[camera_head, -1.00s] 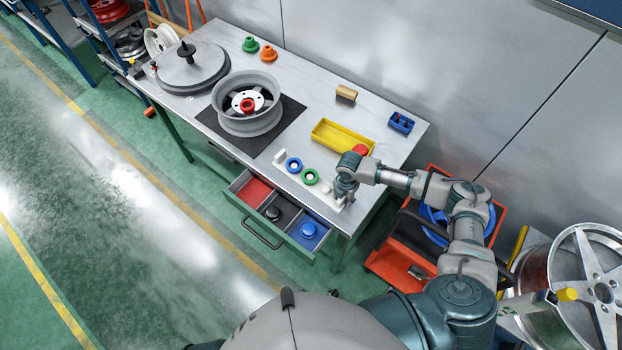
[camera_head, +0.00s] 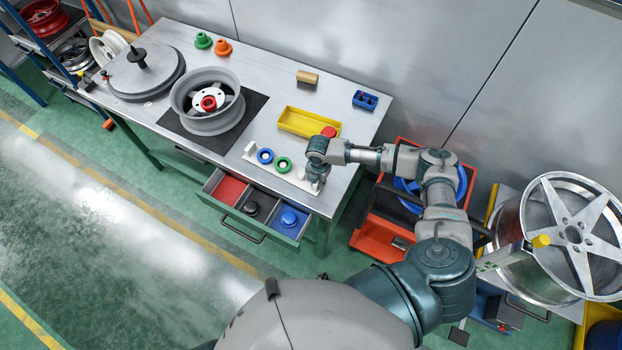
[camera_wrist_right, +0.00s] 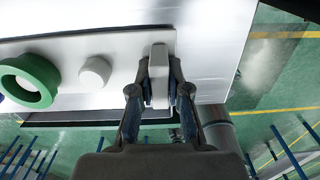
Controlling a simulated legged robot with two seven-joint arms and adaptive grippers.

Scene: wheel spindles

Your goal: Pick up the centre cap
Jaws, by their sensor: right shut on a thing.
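My right gripper (camera_head: 317,178) is at the right end of a white rack (camera_head: 298,178) near the table's front edge. In the right wrist view my right gripper (camera_wrist_right: 160,95) is shut on a pale upright piece (camera_wrist_right: 159,65) at the rack's end. I cannot tell whether that piece is fixed to the rack. A blue ring (camera_head: 265,156) and a green ring (camera_head: 284,164) sit on the rack. A bare white peg (camera_wrist_right: 95,72) stands between the green ring and the gripper. A black cap (camera_head: 251,208) and a blue cap (camera_head: 289,219) lie in the open drawer. My left gripper is out of view.
A grey wheel (camera_head: 207,118) stands on a black mat (camera_head: 254,103), with a red part in its hub. A yellow tray (camera_head: 300,121) is behind the right gripper. An orange cart (camera_head: 372,239) is right of the table. The open drawer (camera_head: 222,208) juts out in front.

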